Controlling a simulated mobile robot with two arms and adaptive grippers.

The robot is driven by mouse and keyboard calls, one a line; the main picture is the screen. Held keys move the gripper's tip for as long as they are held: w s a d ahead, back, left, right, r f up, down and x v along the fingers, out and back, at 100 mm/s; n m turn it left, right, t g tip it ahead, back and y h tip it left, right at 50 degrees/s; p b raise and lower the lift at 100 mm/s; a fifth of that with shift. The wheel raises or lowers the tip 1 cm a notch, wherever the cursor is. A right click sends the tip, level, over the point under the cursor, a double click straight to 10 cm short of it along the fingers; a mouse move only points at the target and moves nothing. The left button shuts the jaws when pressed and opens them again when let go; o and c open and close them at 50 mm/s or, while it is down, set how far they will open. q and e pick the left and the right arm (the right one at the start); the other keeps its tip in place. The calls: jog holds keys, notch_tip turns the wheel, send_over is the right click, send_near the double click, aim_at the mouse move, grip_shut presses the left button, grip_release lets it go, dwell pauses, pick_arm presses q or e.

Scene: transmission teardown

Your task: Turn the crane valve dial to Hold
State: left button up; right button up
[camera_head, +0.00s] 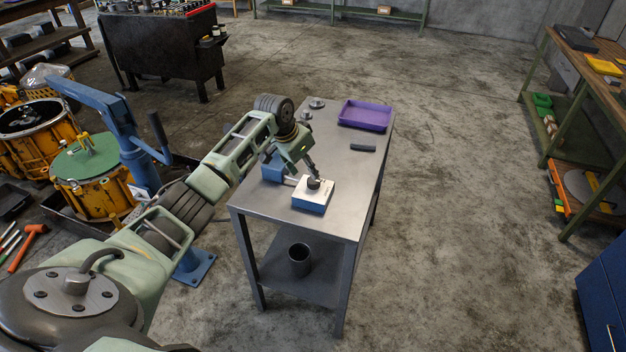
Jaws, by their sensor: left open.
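The crane valve is a small box (313,196) with a white top and blue sides, standing on the metal table (325,224) near its front. A dark round dial (313,184) sits on top of the box. My left gripper (312,175) reaches down from the upper left, with its fingertips right at the dial. It is open; I cannot tell whether the fingers touch the dial. The dial's markings are too small to read. The blue crane (110,110) stands left of the table. My right gripper is not in view.
A purple tray (365,115) and a dark bar (362,147) lie farther back on the table. A dark cup (299,259) stands on its lower shelf. Orange drums (95,185) crowd the left. The floor right of the table is clear up to a workbench (590,85).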

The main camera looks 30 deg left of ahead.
aim_at(314, 182)
pick_arm(q)
jog(key=x, duration=0.5)
jog(key=shift+w+d+f, duration=0.1)
jog(key=shift+f, duration=0.2)
jog(key=shift+w+f, duration=0.25)
jog(key=shift+f, duration=0.55)
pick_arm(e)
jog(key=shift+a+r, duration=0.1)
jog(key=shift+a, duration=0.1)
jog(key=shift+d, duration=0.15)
pick_arm(q)
jog(key=c, duration=1)
jog(key=shift+d, duration=0.1)
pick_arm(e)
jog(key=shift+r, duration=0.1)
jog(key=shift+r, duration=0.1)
